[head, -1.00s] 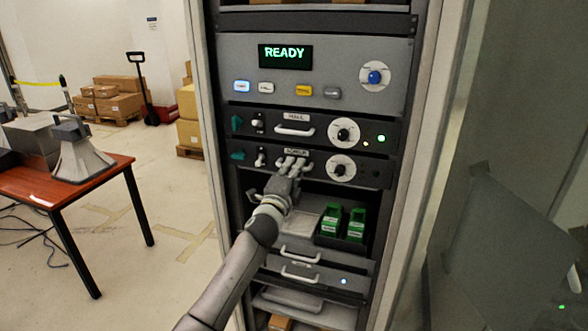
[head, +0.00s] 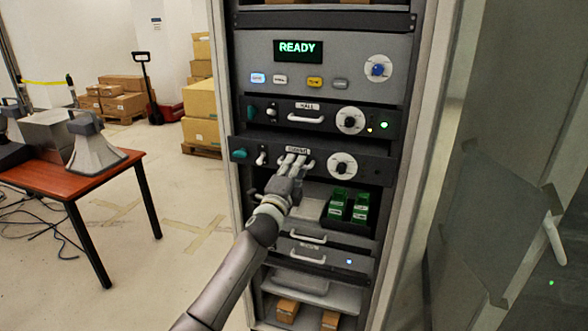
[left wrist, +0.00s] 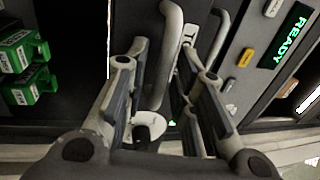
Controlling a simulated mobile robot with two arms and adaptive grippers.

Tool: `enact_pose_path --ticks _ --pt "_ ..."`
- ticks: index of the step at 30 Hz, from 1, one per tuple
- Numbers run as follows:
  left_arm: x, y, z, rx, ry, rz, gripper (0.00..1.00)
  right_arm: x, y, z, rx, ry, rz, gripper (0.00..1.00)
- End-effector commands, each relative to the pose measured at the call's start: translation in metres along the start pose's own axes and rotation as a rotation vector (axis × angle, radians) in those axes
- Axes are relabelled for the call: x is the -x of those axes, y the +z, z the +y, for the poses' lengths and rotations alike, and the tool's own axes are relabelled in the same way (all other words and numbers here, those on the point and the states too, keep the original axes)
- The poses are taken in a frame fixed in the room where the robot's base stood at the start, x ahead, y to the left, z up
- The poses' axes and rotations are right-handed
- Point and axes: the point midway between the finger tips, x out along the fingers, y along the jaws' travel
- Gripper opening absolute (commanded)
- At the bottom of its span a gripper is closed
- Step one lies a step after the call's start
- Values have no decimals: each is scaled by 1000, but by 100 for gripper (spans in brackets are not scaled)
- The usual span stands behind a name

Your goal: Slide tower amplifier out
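The tower amplifier (head: 377,166) is a dark rack unit with a label, a teal piece at its left end, a switch and a white round dial. Its front stands out a little past the hall amplifier (head: 384,113) above it. My left gripper (head: 295,162) is at its handle and covers most of it. Exact finger contact is hard to see. My right gripper is not in view.
A grey panel reading READY (head: 345,47) is higher in the rack. A red-brown table (head: 100,176) stands left. Floor between is clear.

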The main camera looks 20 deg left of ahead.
Motion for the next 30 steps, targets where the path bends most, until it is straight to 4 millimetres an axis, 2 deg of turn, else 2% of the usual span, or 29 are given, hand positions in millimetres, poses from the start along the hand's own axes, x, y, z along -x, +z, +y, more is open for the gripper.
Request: enact_pose_path --ticks 2,5,9,14,17,30 --pt "0 0 -1 0 -1 -1 32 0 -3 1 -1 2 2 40" --pt "0 0 -1 1 -1 -1 32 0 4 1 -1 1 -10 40" --pt "0 0 -1 1 -1 -1 32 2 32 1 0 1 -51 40" --pt "8 1 0 0 0 -2 32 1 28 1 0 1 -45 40" --pt "20 1 0 0 0 0 32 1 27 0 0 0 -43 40" --pt "97 0 0 1 0 0 32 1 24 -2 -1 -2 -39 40"
